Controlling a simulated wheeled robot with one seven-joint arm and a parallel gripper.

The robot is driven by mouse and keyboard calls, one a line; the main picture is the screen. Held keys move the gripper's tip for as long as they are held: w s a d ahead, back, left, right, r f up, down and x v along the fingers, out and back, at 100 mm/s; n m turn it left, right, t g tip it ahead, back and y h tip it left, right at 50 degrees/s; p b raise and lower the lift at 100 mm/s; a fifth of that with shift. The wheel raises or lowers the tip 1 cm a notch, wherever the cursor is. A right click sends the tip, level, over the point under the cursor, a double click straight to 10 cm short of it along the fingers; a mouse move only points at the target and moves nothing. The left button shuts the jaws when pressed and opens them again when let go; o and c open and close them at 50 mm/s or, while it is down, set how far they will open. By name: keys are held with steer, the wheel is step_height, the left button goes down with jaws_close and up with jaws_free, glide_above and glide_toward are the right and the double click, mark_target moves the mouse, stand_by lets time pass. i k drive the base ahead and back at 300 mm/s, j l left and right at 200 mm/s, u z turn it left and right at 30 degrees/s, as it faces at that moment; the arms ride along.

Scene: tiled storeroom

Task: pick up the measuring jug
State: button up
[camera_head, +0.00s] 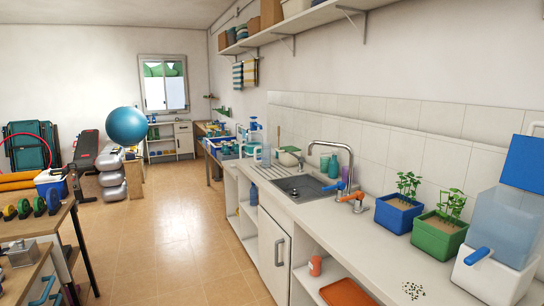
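A small clear, jug-like vessel (265,155) stands at the far end of the counter, left of the sink. It may be the measuring jug, but it is too small and far off to be sure. It seems upright, with other small things close around it. My gripper and arm are not in view.
The long white counter (385,262) holds a sink (300,186) with a tall tap, blue (398,215) and green (438,235) planters, and a large clear container (500,225). A workbench (40,225) stands at the left. The tiled floor (165,255) between is clear.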

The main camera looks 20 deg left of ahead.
mark_target(265, 147)
steer(key=i+j+u, duration=0.75)
steer(key=u, duration=0.15)
steer(key=i+u, duration=0.45)
steer(key=i, duration=0.15)
steer(key=i+j, duration=0.1)
steer(key=i, duration=0.9)
steer(key=i+j, duration=0.15)
steer(key=i, duration=0.85)
steer(key=i+j+z, duration=0.1)
steer(key=i+z, duration=0.35)
steer(key=i+j+z, duration=0.2)
steer(key=i+z, duration=0.3)
steer(key=i+j+z, duration=0.25)
steer(key=j+z, duration=0.2)
steer(key=i+j+z, duration=0.35)
steer(key=j, duration=0.2)
steer(key=i+j+z, duration=0.2)
steer(key=j+z, duration=0.15)
steer(key=j, duration=0.25)
